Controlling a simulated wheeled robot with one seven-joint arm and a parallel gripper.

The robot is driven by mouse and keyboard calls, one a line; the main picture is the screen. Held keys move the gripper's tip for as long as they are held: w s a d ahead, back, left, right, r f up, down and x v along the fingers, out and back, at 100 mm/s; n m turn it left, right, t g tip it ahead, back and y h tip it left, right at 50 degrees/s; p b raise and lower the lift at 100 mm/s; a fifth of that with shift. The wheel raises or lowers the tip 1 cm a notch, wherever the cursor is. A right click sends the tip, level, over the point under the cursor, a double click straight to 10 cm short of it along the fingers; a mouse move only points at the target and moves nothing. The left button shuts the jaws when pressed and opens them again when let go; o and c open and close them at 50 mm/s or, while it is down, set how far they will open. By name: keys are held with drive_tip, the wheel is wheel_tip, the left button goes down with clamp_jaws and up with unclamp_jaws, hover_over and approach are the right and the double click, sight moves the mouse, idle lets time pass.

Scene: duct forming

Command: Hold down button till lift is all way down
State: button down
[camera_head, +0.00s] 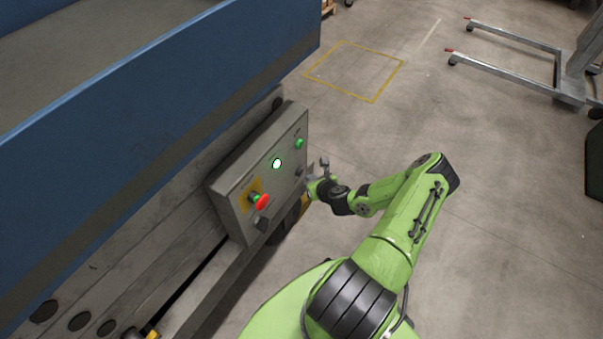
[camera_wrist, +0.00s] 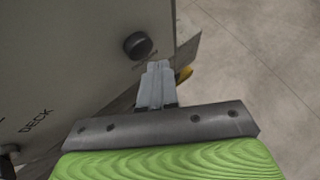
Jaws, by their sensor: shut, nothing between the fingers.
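The grey control box (camera_head: 232,190) is mounted on the side of the blue lift (camera_head: 150,95). Its face carries a lit white button (camera_head: 277,163), a green button (camera_head: 299,143), a red knob on a yellow plate (camera_head: 261,201) and a black knob (camera_head: 262,224). My gripper (camera_head: 318,175) is at the right edge of the box face. In the wrist view my gripper (camera_wrist: 157,68) is shut and empty, its tips just below a black button (camera_wrist: 138,45). The fingers appear apart from that button, though depth is hard to judge. The label beside it is too small to read.
The word DECK is printed on the panel (camera_wrist: 60,85) in the wrist view. A yellow floor square (camera_head: 356,70) lies behind the box. A grey wheeled frame (camera_head: 520,45) stands at the upper right. The concrete floor right of the box is mostly clear.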

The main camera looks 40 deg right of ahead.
drive_tip(key=s, duration=0.1)
drive_tip(key=s+d, duration=0.1)
drive_tip(key=s, duration=0.2)
drive_tip(key=shift+s+d, duration=0.3)
drive_tip(key=shift+d, duration=0.05)
idle(0.8)
drive_tip(key=w+a+r+n+g+y+p, duration=0.1)
drive_tip(key=a+r+n+g+p, duration=0.1)
drive_tip(key=a+r+n, duration=0.5)
drive_tip(key=a+r+n+g+y+p, duration=0.15)
drive_tip(key=a+r+n, duration=0.25)
drive_tip(key=r+n, duration=0.8)
drive_tip(key=w+a+r+n+g+y+p, duration=0.15)
drive_tip(key=a+r+n, duration=0.4)
drive_tip(key=r, duration=0.65)
drive_tip(key=s+a+r+n+p, duration=0.1)
drive_tip(key=s+a+r+n, duration=0.2)
drive_tip(key=s+r, duration=0.3)
drive_tip(key=s+a+r+n+h+p, duration=0.1)
drive_tip(key=s+a+r+n+p, duration=0.1)
drive_tip(key=s+r+n, duration=0.4)
drive_tip(key=s+a+r+n+h+p, duration=0.1)
drive_tip(key=s+a+r+n, duration=0.3)
drive_tip(key=s+r, duration=0.4)
drive_tip(key=shift+s+a+r+p, duration=0.15)
drive_tip(key=shift+a+r+p, duration=0.2)
drive_tip(key=shift+p, duration=0.4)
